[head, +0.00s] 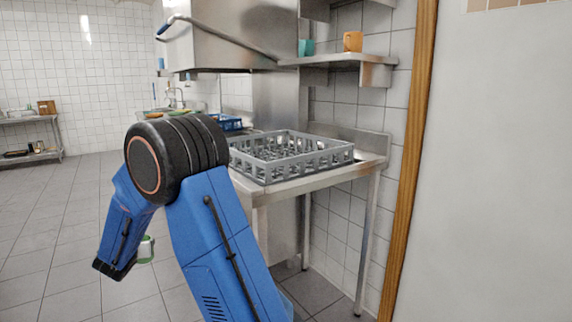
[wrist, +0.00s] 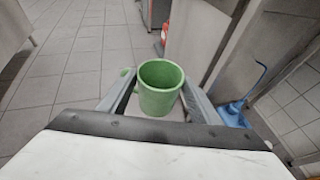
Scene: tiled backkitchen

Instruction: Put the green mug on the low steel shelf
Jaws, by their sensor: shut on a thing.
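The green mug (wrist: 158,98) is upright between the two fingers of my gripper (wrist: 157,88), which is shut on it. Its open top faces the wrist camera and looks empty; its handle is on the left. In the head view the mug (head: 147,250) is partly hidden behind my blue arm, held above the tiled floor. My gripper is mostly hidden there. The lower of two steel wall shelves (head: 318,61) is at the upper right, above the steel table. A teal mug (head: 306,47) and an orange mug (head: 353,41) stand on it, with bare room between them.
A grey dish rack (head: 290,168) sits on the steel table (head: 372,164) below the shelf. The steel hood (head: 225,45) with a blue bar is left of the shelf. A wooden door frame (head: 407,160) is at the right. Open tiled floor lies at the left.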

